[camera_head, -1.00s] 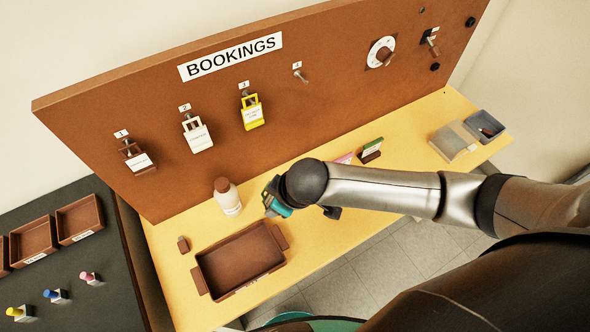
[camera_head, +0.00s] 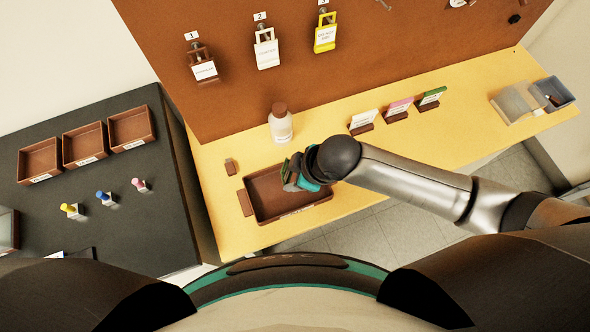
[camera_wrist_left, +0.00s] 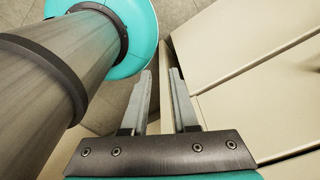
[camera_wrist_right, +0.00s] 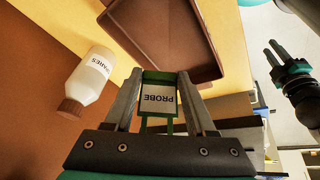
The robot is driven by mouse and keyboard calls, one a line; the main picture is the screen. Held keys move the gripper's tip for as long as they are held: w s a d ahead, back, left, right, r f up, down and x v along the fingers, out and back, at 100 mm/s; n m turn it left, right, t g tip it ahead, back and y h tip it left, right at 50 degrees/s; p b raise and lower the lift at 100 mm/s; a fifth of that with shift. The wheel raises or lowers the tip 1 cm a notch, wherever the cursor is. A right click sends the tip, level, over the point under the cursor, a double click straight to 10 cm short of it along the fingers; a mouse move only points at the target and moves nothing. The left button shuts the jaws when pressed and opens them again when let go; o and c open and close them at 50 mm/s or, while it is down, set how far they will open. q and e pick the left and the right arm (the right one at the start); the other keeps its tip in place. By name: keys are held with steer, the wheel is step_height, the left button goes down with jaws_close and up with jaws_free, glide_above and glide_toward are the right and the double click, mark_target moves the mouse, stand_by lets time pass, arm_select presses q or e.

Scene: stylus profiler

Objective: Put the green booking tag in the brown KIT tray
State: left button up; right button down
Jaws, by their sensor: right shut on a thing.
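The green booking tag (camera_wrist_right: 158,98), with a white PROBE label, is held between the fingers of my right gripper (camera_wrist_right: 158,76). In the head view my right gripper (camera_head: 290,178) is over the right part of a brown tray (camera_head: 265,192) on the yellow bench. The tag looks above the tray; its height cannot be told. The tray also shows beyond the fingertips in the right wrist view (camera_wrist_right: 168,35). Its front label is too small to read. My left gripper (camera_wrist_left: 161,72) is open and empty, away from the bench, and hidden in the head view.
A white bottle with brown cap (camera_head: 281,125) stands behind the tray. A small brown block (camera_head: 231,167) lies to its left. Card stands (camera_head: 398,108) are at right. Hung tags (camera_head: 266,48) are on the board. Three smaller brown trays (camera_head: 84,146) are on the dark table.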

steer(key=shift+f+b, duration=2.3)
steer(key=shift+f, duration=1.4)
steer(key=shift+c, duration=0.7)
jaws_free()
steer(key=shift+c, duration=0.2)
steer(key=shift+c, duration=0.2)
steer(key=shift+r, duration=0.1)
steer(key=p+v, duration=0.8)
steer(key=p, duration=0.2)
steer(key=shift+w+a+r, duration=0.2)
steer(key=shift+a+r, duration=0.05)
steer(key=shift+r, duration=0.2)
